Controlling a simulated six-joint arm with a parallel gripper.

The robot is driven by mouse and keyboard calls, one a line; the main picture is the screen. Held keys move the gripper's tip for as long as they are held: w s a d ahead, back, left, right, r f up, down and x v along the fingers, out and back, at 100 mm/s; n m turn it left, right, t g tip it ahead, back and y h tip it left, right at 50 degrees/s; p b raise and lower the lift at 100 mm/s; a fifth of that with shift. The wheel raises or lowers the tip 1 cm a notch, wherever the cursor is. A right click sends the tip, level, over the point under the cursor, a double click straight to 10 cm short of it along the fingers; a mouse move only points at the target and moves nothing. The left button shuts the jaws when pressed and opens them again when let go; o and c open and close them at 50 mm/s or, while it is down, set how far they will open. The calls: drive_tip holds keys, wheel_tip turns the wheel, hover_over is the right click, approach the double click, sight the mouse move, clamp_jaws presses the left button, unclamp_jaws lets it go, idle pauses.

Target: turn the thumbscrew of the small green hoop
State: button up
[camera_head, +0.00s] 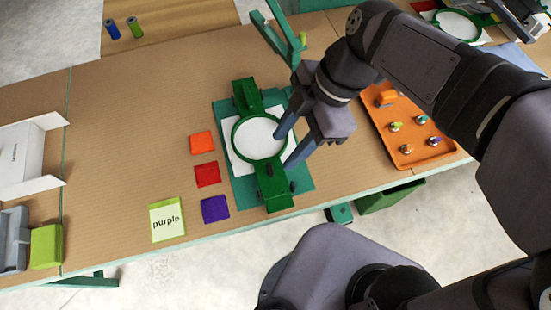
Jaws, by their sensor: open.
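A small green hoop (236,152) with white cloth in it lies over a teal mat (225,118), held by a green clamp at its top and bottom. My gripper (284,151) is open at the hoop's right side, with its two fingertips apart near the rim. I cannot make out the thumbscrew; the fingers cover part of that side. I cannot tell whether the fingertips touch the hoop.
Orange, red (207,174) and purple squares lie left of the mat, beside a "purple" note (167,220). An orange tray (407,159) with several small spools stands right. A green upright (280,32) rises behind. Another green hoop (438,19) lies far right.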

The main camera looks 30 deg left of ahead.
sight(271, 167)
drive_tip(key=shift+x, duration=3.65)
drive_tip(key=shift+d, duration=0.1)
drive_tip(key=shift+c, duration=0.3)
clamp_jaws()
